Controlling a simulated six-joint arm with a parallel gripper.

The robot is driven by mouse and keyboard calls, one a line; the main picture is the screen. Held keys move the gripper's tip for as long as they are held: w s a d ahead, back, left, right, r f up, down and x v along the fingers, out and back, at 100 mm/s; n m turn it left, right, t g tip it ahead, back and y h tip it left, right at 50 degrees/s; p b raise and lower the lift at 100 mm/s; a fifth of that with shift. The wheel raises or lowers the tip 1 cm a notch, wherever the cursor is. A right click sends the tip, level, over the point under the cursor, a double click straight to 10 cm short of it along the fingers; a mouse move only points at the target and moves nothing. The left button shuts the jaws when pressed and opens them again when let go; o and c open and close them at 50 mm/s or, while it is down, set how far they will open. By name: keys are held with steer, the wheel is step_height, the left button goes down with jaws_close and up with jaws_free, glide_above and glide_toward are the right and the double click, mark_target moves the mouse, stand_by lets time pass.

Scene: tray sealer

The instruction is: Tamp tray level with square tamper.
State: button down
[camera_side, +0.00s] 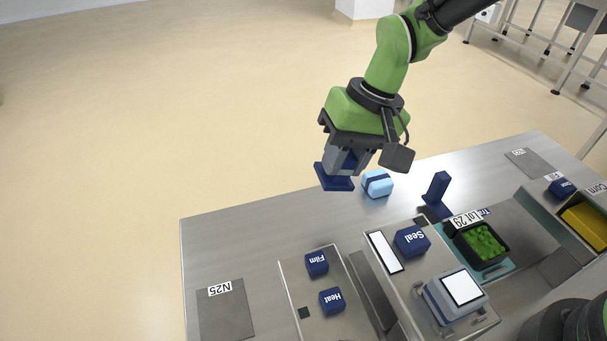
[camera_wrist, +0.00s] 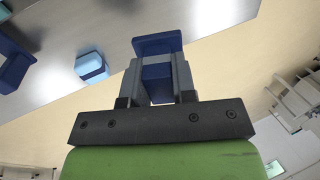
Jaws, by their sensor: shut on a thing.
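My gripper (camera_side: 346,161) is shut on the square tamper (camera_side: 333,178), a dark blue tool with a flat plate. The tamper is held above the far edge of the steel table, with its plate below the fingers. In the wrist view the tamper (camera_wrist: 157,43) sits between the grey fingers of my gripper (camera_wrist: 157,78). The tray (camera_side: 506,262) is black, holds green pieces heaped in it, and sits in a teal holder to the lower right of my gripper. The tray is not seen in the wrist view.
A light blue block (camera_side: 377,184) with a dark band stands close to the tamper. A dark blue upright stand (camera_side: 437,193) is between it and the tray. The sealer (camera_side: 455,298) with its Seal button (camera_side: 412,242) adjoins the tray.

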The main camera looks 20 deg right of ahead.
steer(key=s+d+r+h, duration=0.2)
steer(key=s+d, duration=0.3)
steer(key=d, duration=0.5)
steer(key=m+h, duration=0.1)
steer(key=h, duration=0.1)
glide_toward(486, 243)
steer(key=shift+d+f, duration=0.15)
steer(key=shift+f, duration=2.15)
steer(key=shift+f, duration=0.7)
step_height(486, 243, up, 9)
stand_by(0.6)
